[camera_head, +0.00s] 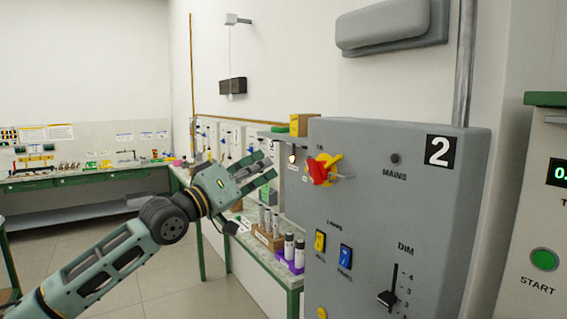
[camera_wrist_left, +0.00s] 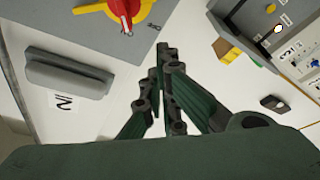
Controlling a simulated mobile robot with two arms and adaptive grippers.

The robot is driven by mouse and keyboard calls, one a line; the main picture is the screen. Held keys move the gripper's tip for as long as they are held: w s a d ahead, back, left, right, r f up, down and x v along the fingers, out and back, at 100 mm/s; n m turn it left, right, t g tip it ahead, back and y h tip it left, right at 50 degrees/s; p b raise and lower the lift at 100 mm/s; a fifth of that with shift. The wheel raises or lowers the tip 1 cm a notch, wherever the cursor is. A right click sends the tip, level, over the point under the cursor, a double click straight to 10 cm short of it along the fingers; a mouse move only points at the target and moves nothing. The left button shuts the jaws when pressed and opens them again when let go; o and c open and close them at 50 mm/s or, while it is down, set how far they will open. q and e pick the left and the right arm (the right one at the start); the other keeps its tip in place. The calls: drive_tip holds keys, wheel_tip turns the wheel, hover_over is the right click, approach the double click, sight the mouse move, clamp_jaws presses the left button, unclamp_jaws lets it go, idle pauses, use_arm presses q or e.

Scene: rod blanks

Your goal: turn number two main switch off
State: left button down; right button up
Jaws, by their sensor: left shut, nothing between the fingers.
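The grey cabinet (camera_head: 365,225) carries a black "2" plate (camera_head: 442,151). Its main switch is a red handle (camera_head: 319,172) on a yellow plate (camera_head: 331,160), on the cabinet's left part. The red handle (camera_wrist_left: 122,12) and yellow plate also show at the top of the left wrist view, partly cut off. The marks beside the switch are too small to read. My left gripper (camera_head: 268,166) is shut and empty, left of the switch and apart from it. Its fingertips (camera_wrist_left: 161,52) meet below and right of the handle in the left wrist view. My right gripper is not in view.
The cabinet also has a dark round part above "MAINS" (camera_head: 395,158), yellow (camera_head: 320,241) and blue (camera_head: 345,257) rockers and a DIM slider (camera_head: 387,298). A bench with bottles (camera_head: 289,246) stands behind. A START panel (camera_head: 543,260) is at right.

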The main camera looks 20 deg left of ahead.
sight(321, 169)
use_arm(q)
drive_tip(key=shift+w+d+f+p, duration=0.15)
drive_tip(key=shift+w+d+p, duration=1.45)
drive_tip(key=shift+p, duration=0.45)
drive_tip(key=shift+w+d+f+p, duration=0.15)
drive_tip(key=shift+w+d+p, duration=1.2)
drive_tip(key=shift+w+p, duration=0.5)
drive_tip(key=shift+s, duration=0.2)
drive_tip(key=shift+f, duration=0.1)
